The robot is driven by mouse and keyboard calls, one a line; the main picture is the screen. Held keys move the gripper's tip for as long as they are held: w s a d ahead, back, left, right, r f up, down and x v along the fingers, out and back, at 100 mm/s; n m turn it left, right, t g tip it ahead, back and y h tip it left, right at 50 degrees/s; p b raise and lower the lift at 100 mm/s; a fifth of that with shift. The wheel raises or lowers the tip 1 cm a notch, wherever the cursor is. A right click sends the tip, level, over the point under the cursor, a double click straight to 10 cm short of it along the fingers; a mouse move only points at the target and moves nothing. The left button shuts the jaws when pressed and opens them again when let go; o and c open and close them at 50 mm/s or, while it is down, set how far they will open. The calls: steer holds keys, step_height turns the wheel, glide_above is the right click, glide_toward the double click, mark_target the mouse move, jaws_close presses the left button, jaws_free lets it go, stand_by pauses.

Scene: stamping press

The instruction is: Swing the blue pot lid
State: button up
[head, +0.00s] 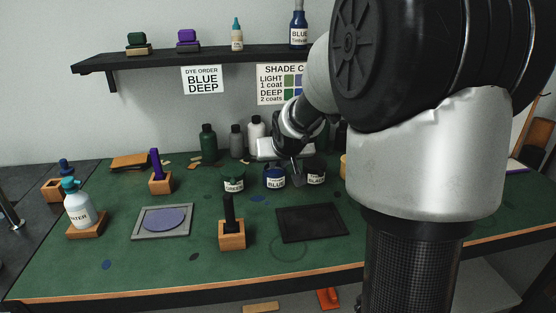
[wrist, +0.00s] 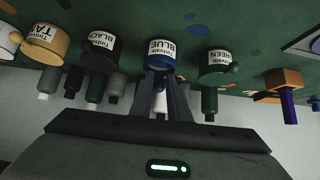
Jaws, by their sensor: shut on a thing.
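The blue pot (head: 274,182) stands on the green bench between the green pot (head: 233,182) and the black pot (head: 315,175). In the wrist view the blue pot (wrist: 162,50) is straight ahead, its label upside down. My gripper (wrist: 161,76) is at the lid side of the blue pot, its fingers close together and shut on the blue pot lid. The lid is mostly hidden between the fingers, so its angle cannot be told. In the head view my arm comes from the right and my gripper (head: 294,176) is just beside the blue pot.
The green pot (wrist: 216,62) and black pot (wrist: 101,48) stand close on both sides. Several bottles (head: 208,142) stand behind. In front are a dark mat (head: 312,223), a grey tray with a purple disc (head: 163,220) and a wooden block with a black handle (head: 232,235).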

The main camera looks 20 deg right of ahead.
steer(key=shift+s+a+f, duration=0.1)
steer(key=shift+s+f, duration=0.2)
steer(key=shift+f, duration=0.4)
steer(key=shift+s+f+b, duration=0.2)
steer(key=shift+f+b, duration=0.5)
steer(key=shift+b, duration=0.05)
steer(key=shift+s+f+b, duration=0.2)
steer(key=shift+f+b, duration=0.45)
steer(key=shift+b, duration=0.05)
jaws_close()
steer(key=shift+r, duration=0.1)
steer(key=f+b, duration=0.2)
steer(key=f, duration=0.1)
steer(key=shift+s+a, duration=0.1)
steer(key=shift+s, duration=0.1)
steer(key=shift+r, duration=0.1)
